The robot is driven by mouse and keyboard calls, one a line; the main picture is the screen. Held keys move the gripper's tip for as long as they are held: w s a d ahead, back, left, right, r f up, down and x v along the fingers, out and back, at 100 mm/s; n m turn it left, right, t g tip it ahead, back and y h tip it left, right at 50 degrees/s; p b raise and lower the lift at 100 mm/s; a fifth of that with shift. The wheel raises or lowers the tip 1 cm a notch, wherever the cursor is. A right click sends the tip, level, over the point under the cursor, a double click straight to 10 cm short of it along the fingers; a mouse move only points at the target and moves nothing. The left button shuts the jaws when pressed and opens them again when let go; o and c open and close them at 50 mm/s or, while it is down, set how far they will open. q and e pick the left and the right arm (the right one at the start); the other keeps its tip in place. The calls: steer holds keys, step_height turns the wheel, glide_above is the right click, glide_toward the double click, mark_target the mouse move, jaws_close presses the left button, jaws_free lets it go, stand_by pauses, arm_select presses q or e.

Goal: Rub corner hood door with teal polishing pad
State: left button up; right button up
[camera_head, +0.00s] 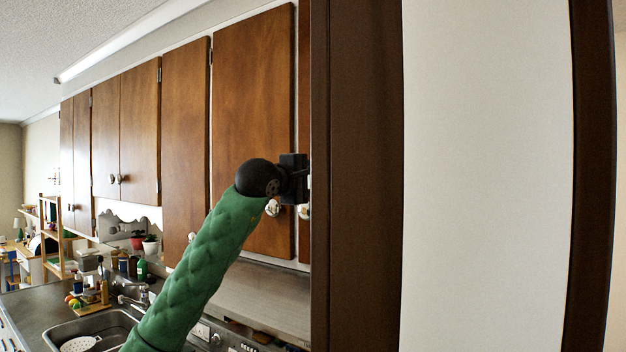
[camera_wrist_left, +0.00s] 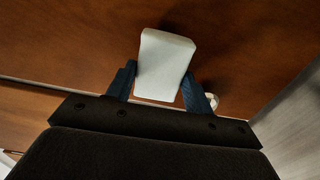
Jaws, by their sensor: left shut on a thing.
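My left gripper (camera_head: 298,180) is raised in front of the wooden upper cabinet doors, at the right end of the row. In the left wrist view its blue fingers (camera_wrist_left: 160,85) are shut on a pale, nearly white block, the polishing pad (camera_wrist_left: 166,62); little teal shows in this light. The pad faces a brown wooden door surface (camera_wrist_left: 70,40); I cannot tell whether they touch. In the head view the large door (camera_head: 252,90) stands behind my gripper, with a narrow strip of another door (camera_head: 303,80) beside it. I cannot tell which is the corner hood door. The pad is hidden there.
A round knob (camera_head: 272,208) sits low on the large door, just below my gripper. A dark brown upright post (camera_head: 355,180) and white panel (camera_head: 485,180) fill the right side. Below are the sink (camera_head: 92,330), faucet (camera_head: 128,290) and counter items.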

arm_select(q)
steer(key=shift+w+d, duration=0.2)
steer(key=shift+w, duration=0.1)
steer(key=shift+w+d, duration=0.1)
steer(key=shift+w, duration=0.05)
stand_by(0.4)
steer(key=shift+w+d, duration=0.15)
steer(key=shift+w, duration=0.1)
